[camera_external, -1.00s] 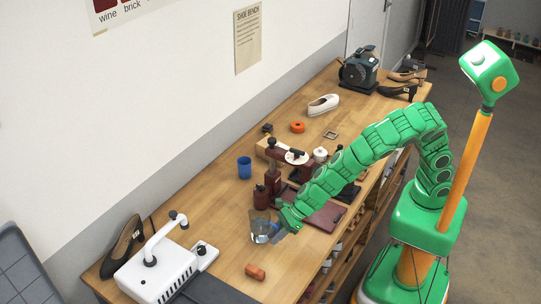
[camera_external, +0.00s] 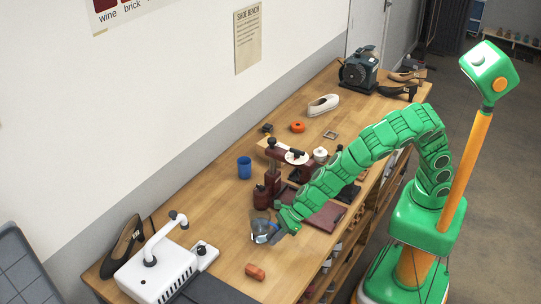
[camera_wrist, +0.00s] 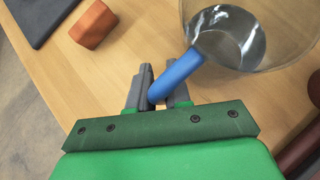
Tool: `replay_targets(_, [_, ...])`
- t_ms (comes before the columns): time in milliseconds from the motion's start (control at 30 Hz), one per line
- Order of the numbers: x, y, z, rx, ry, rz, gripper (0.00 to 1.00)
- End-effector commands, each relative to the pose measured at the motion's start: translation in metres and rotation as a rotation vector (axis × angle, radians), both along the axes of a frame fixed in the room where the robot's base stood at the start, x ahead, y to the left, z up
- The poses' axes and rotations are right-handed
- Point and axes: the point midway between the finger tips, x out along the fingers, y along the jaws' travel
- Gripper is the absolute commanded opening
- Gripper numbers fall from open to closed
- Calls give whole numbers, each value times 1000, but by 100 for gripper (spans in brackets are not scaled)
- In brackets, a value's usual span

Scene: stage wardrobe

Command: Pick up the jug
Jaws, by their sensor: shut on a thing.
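The jug (camera_external: 256,232) is a clear vessel with a blue handle (camera_wrist: 178,74). It stands or hangs just above the wooden bench in the external view; I cannot tell whether its base touches. In the wrist view the clear jug body (camera_wrist: 235,40) fills the upper right. My gripper (camera_external: 279,231) is at the jug's right side. In the wrist view the grey fingers of my gripper (camera_wrist: 160,88) are closed around the lower end of the blue handle.
A brown block (camera_external: 255,271) lies in front of the jug. A dark red bottle (camera_external: 261,197) and a press-like tool (camera_external: 274,180) stand close behind. A blue cup (camera_external: 244,167) is farther back. A white machine (camera_external: 155,270) stands at the left. Bare wood lies between.

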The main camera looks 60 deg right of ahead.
Motion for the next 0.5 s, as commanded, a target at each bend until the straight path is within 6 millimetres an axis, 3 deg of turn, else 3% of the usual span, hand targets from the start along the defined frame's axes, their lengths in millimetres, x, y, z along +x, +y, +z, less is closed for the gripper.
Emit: replay_targets(500, [0,1,14,2,-1,1,0])
